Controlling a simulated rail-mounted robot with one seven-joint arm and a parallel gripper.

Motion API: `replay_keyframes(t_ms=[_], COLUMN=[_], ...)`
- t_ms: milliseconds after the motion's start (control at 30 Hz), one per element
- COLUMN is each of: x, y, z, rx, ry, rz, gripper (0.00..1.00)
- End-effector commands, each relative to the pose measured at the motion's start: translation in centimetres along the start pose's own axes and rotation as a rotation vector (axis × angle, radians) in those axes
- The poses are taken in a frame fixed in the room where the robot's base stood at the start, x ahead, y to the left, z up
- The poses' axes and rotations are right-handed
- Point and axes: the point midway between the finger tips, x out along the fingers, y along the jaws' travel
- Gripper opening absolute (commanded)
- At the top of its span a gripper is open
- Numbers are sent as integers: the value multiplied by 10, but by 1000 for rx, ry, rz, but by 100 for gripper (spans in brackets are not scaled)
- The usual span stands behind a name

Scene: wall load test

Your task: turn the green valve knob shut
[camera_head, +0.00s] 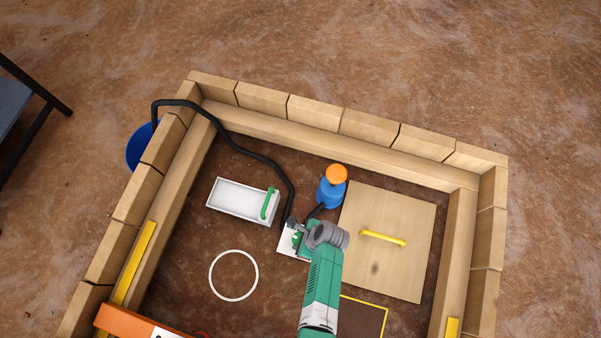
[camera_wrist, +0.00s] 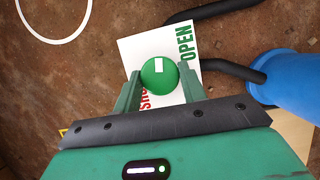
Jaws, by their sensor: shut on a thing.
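The round green valve knob (camera_wrist: 150,80) shows in the wrist view with a white mark on its face, toward the upper edge of the picture. It sits on a white plate (camera_head: 288,247), also in the wrist view (camera_wrist: 135,47). The plate has green "OPEN" lettering at the right and red lettering, partly hidden, at the lower left. My gripper (camera_wrist: 160,84) is shut on the knob, with one green finger at each side. In the head view my gripper (camera_head: 299,236) is over the plate and hides most of the knob.
A black hose (camera_head: 250,152) runs over the wooden wall (camera_head: 315,113) to the plate. A blue bottle with an orange cap (camera_head: 336,174), a white tray (camera_head: 232,196) and a wooden panel (camera_head: 400,200) with a yellow handle are close by. A white ring (camera_head: 210,276) lies lower left.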

Motion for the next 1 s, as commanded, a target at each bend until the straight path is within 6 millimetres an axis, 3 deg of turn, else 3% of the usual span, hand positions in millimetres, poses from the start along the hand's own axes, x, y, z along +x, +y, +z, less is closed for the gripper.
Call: replay_keyframes(t_ms=[1000], x=[2], y=[-6], z=[2], rx=[-893], ry=[1], rz=[369], gripper=[18])
